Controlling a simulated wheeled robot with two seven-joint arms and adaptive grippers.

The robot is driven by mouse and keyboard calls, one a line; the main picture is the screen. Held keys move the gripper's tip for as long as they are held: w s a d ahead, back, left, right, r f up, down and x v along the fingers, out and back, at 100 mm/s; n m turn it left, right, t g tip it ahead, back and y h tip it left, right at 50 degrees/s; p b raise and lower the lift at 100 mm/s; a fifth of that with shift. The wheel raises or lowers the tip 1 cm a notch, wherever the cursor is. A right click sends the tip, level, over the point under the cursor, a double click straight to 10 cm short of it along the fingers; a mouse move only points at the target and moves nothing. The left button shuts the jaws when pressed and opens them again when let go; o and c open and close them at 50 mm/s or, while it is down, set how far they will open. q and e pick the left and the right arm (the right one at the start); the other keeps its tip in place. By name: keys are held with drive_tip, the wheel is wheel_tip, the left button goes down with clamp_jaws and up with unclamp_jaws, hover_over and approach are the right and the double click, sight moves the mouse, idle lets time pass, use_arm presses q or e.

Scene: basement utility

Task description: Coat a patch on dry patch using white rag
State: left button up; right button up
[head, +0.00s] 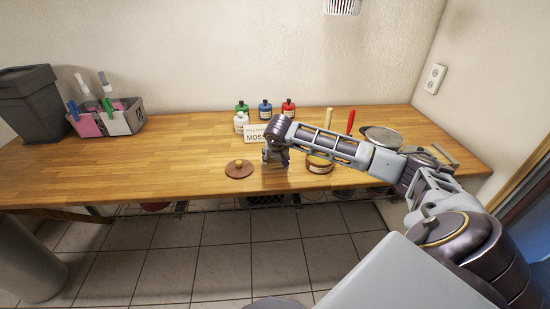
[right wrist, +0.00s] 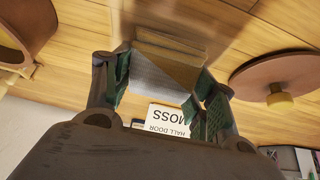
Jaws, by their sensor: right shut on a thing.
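My right gripper (head: 276,158) is low over the front of the wooden bench (head: 190,177), between a round brown lid and a brown pot. In the right wrist view its fingers (right wrist: 160,95) are closed on a folded cloth with a grey-white face (right wrist: 160,76), which I take for the white rag. Part of the cloth looks tan. A slightly darker, tan band (right wrist: 170,47) shows just beyond the cloth; I cannot tell whether it is the dry patch. In the head view the gripper hides the cloth. My left gripper is out of view.
The knobbed lid (head: 240,170) lies left of the gripper; the pot (head: 319,165) stands right. Behind are a "MOSS" card (head: 254,134), green (head: 242,107), blue (head: 265,109) and red (head: 288,107) bottles. A grey caddy (head: 110,118) stands left. The bench's left front is clear.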

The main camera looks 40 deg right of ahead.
drive_tip(key=shift+d, duration=0.15)
drive_tip(key=shift+s+d+f+b, duration=0.1)
drive_tip(key=shift+s+d+b, duration=0.1)
drive_tip(key=shift+s+d, duration=0.35)
drive_tip(key=shift+s+d+b, duration=0.2)
drive_tip(key=shift+s+d, duration=0.05)
drive_tip(key=shift+d, duration=0.45)
drive_tip(key=shift+s+d, duration=0.1)
drive_tip(key=shift+s+d+f+b, duration=0.1)
drive_tip(key=shift+s+d+b, duration=0.15)
drive_tip(key=shift+s+d, duration=0.25)
drive_tip(key=shift+s+d+b, duration=0.2)
drive_tip(key=shift+s+d, duration=0.05)
drive_tip(key=shift+d, duration=0.45)
drive_tip(key=shift+f, duration=0.1)
